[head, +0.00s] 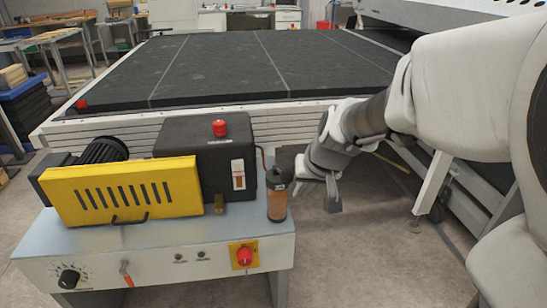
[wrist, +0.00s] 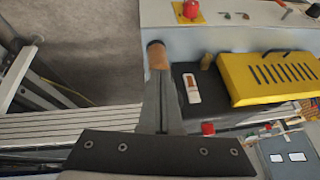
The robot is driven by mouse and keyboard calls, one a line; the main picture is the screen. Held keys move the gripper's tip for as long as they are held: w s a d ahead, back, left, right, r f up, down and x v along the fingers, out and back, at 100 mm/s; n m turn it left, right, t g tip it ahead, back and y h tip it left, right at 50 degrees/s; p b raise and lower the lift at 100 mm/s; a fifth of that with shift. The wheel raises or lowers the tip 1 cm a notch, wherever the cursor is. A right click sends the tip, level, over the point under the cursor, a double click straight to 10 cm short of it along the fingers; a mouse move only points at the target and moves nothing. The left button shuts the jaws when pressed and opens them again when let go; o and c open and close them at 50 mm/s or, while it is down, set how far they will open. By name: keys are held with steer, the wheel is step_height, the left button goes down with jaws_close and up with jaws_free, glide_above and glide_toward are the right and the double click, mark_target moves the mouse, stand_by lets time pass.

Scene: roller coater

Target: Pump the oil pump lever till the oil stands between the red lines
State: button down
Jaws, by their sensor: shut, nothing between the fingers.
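A black box (head: 208,150) on the machine bench carries a pale sight gauge (head: 238,174) with a small reddish-brown window; it also shows in the wrist view (wrist: 192,88). The oil level and red lines are too small to tell. A brown cylinder with a black top (head: 277,198) stands at the bench's right corner. A small orange-handled lever (head: 125,270) is on the front panel; I cannot tell which part is the pump lever. My gripper (head: 333,203) is shut and empty, in the air right of the cylinder. In the wrist view its fingers (wrist: 160,78) partly overlap the cylinder (wrist: 159,56).
A yellow slotted guard (head: 122,190) and a black motor (head: 103,150) stand left of the box. A red cap (head: 219,128) tops the box. The front panel has a red knob (head: 244,257). A large black conveyor bed (head: 250,62) lies behind.

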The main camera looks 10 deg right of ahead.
steer(key=shift+s+f+p+v, duration=0.1)
steer(key=shift+s+p+v, duration=0.1)
steer(key=shift+v, duration=0.9)
steer(key=shift+s+f+p+v, duration=0.1)
steer(key=shift+s+p+v, duration=0.1)
steer(key=shift+v, duration=0.85)
steer(key=shift+r, duration=0.15)
